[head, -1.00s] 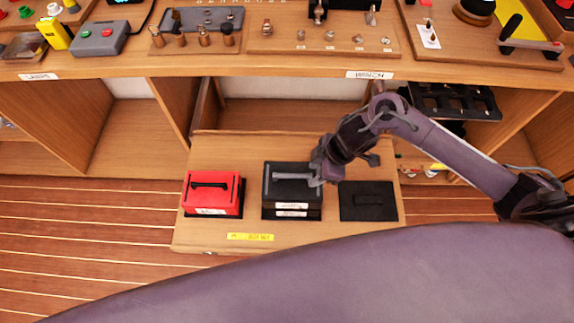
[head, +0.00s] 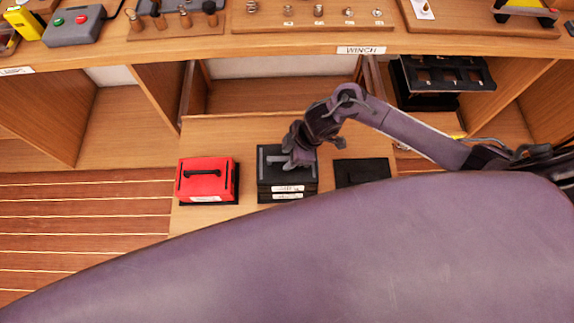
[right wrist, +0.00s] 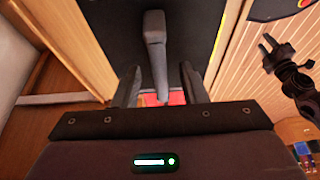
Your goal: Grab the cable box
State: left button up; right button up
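A black box (head: 270,185) with a grey top handle and white labels stands in the pulled-out drawer; the label text is too small to read. My right gripper (head: 299,158) is at its handle. In the right wrist view my right gripper (right wrist: 160,90) is open, one finger on each side of the grey handle (right wrist: 155,45), with a gap showing. A red box (head: 206,180) with a black handle stands to the left. A dark two-pronged part (right wrist: 280,60), apparently my left gripper, is at the right of the wrist view; its opening is unclear.
A flat black piece (head: 362,170) with a handle lies right of the black box, partly hidden by my purple body. The counter edge (head: 290,52) with a WINCH label runs above the drawer. A black rack (head: 445,78) sits in the right-hand compartment. Slatted floor (head: 80,220) is clear on the left.

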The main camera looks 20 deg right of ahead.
grip_shut()
jog(key=shift+r, duration=0.1)
dwell(1.2)
